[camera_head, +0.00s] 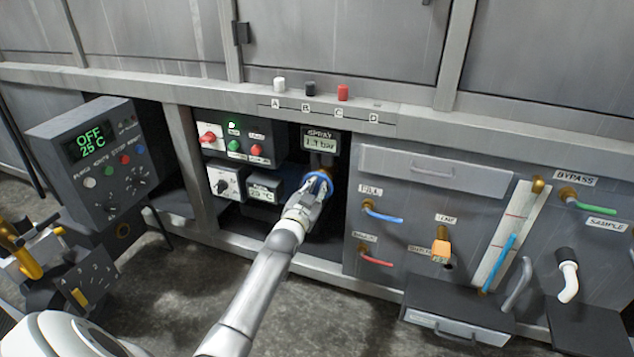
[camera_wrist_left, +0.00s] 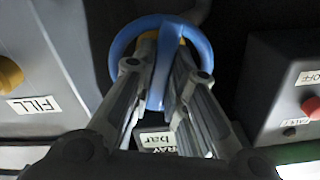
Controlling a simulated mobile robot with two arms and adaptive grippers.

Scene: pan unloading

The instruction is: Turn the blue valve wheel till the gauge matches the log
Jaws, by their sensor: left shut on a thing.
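The blue valve wheel (camera_head: 326,181) sits in the dark recess under the spray gauge. My left gripper (camera_head: 308,197) reaches it from the front and is shut on it. In the left wrist view the wheel (camera_wrist_left: 203,42) is a blue ring with a spoke, and the fingers (camera_wrist_left: 160,85) close around that spoke. The spray gauge (camera_head: 320,142) is a small display in bar, just above the wheel; its digits are too small to read surely. It shows partly, upside down, between the fingers in the wrist view. I cannot make out a log. My right gripper is not in view.
Left of the wheel are switch boxes (camera_head: 240,146) with red and green buttons and a dial box (camera_head: 226,183). A grey panel (camera_head: 405,275) with several colored levers is close on the right. A control box (camera_head: 97,160) reading OFF 25 C stands at left.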

